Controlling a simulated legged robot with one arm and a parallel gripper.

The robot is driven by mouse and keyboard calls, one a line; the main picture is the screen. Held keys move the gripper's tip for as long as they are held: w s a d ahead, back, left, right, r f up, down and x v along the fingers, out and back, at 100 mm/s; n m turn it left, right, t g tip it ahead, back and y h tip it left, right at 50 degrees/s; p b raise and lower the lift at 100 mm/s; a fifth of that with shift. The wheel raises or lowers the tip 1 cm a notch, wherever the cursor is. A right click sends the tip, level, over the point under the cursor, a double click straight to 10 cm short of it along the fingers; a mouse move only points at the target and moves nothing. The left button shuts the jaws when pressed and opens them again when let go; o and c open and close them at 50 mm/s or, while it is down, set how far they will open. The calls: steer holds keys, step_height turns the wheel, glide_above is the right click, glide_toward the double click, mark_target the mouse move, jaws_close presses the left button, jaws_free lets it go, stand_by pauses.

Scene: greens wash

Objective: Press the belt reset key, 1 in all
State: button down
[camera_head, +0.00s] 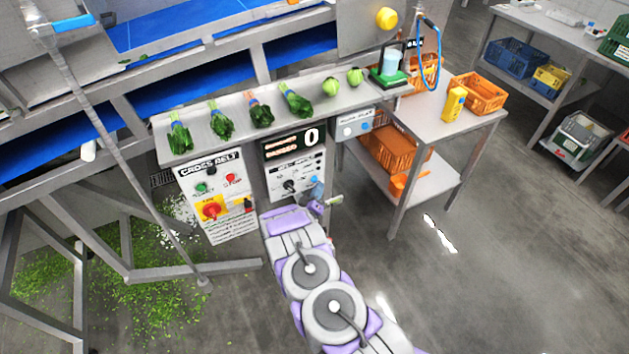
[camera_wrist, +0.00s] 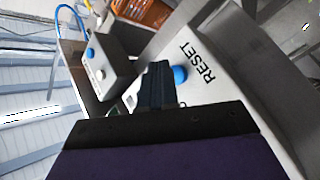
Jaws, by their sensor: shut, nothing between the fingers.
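The reset key is a round blue button (camera_wrist: 180,74) beside the printed word RESET on a pale panel in the wrist view. In the head view the same panel (camera_head: 313,163) carries a dark display reading 0 and a selector knob; the blue key (camera_head: 315,179) shows at its lower right, close to my gripper. In the head view my gripper (camera_head: 318,192) is in front of the panel's lower right.
A cross belt panel (camera_head: 215,190) with green, red and yellow-backed red controls stands to the left. A small box (camera_head: 354,127) with blue and white buttons is at the upper right. Leafy bunches line the steel shelf (camera_head: 325,119) above. Orange crates (camera_head: 478,93) sit on the right table.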

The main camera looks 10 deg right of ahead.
steer(key=shift+s, duration=0.1)
steer(key=s, duration=0.1)
steer(key=s+d, duration=0.1)
steer(key=s, duration=0.1)
steer(key=s+p, duration=0.1)
steer(key=shift+s+d, duration=0.25)
steer(key=shift+s, duration=0.05)
stand_by(0.8)
